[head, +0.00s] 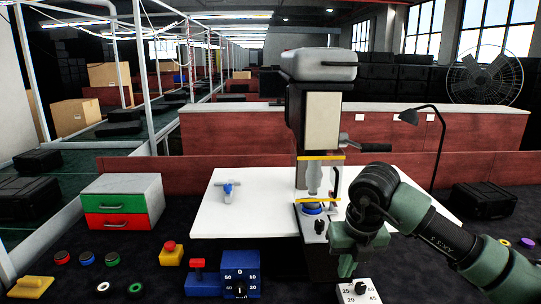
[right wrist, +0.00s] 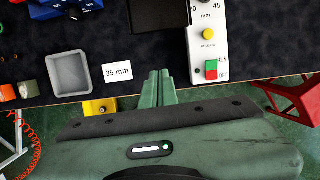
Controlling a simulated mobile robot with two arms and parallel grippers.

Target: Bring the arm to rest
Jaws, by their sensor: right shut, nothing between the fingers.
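My right arm comes in from the right in the head view, and its green gripper (head: 347,267) points down over the dark bench, in front of the white table's (head: 240,215) front edge. In the right wrist view the fingers of my right gripper (right wrist: 159,83) are together with nothing between them. They show beside a white "35 mm" card (right wrist: 116,73), over the bench's edge. My left gripper is in neither view.
A press-like machine (head: 321,120) stands on the white table behind the gripper. A white dial box (head: 358,291) lies just below it; a blue dial box (head: 240,272) is to the left. A grey tray (right wrist: 73,73) and a red-green switch panel (right wrist: 207,45) flank the fingers.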

